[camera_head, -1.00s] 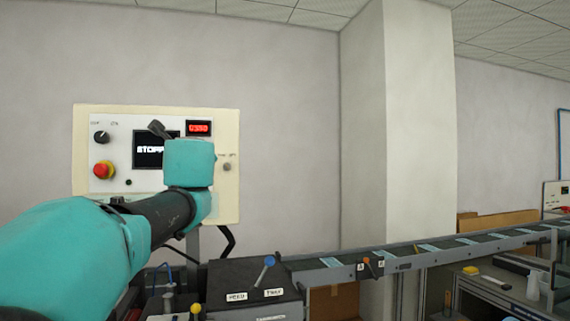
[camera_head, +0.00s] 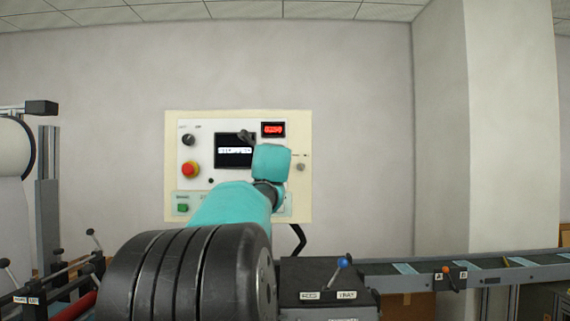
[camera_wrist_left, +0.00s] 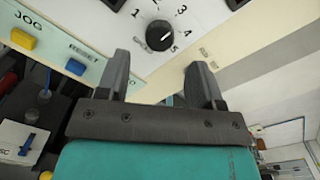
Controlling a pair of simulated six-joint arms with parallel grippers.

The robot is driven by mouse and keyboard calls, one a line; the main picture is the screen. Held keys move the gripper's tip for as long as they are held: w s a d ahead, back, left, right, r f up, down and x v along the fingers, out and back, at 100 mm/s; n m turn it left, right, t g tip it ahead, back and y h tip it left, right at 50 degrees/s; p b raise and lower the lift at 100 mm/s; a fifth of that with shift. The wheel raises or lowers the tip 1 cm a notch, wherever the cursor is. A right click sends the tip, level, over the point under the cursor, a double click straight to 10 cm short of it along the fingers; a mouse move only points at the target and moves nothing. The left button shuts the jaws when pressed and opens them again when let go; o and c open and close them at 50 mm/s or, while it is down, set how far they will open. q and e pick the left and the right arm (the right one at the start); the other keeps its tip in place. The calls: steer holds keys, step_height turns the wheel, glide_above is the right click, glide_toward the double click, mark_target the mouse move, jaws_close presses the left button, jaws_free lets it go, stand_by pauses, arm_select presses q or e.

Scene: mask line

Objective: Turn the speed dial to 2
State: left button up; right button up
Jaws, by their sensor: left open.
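The speed dial (camera_wrist_left: 160,35) is a round black knob with a light mark, on a white panel with printed numbers around it, in the left wrist view. The mark appears to lie on the knob's right half; I cannot tell which number it points at. My left gripper (camera_wrist_left: 158,72) is open and empty, its two dark fingers apart, with the dial beyond and between the tips. In the head view the control panel (camera_head: 172,150) is on the wall, and my left arm and gripper (camera_head: 246,137) cover part of it, including the dial. My right gripper is not in view.
The panel also has a red emergency button (camera_head: 190,169), a black knob (camera_head: 188,139), a dark screen (camera_head: 233,161) and a red display (camera_head: 273,129). A yellow button (camera_wrist_left: 23,39) and a blue one (camera_wrist_left: 76,67) sit near my left gripper. A conveyor (camera_head: 420,281) runs right.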

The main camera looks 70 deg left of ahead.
arm_select(q)
steer(key=x, duration=0.6)
steer(key=shift+w+a, duration=0.15)
steer(key=shift+a, duration=0.05)
steer(key=c, duration=0.9)
steer(key=shift+n, duration=0.4)
steer(key=n, duration=0.8)
steer(key=shift+n+h, duration=0.3)
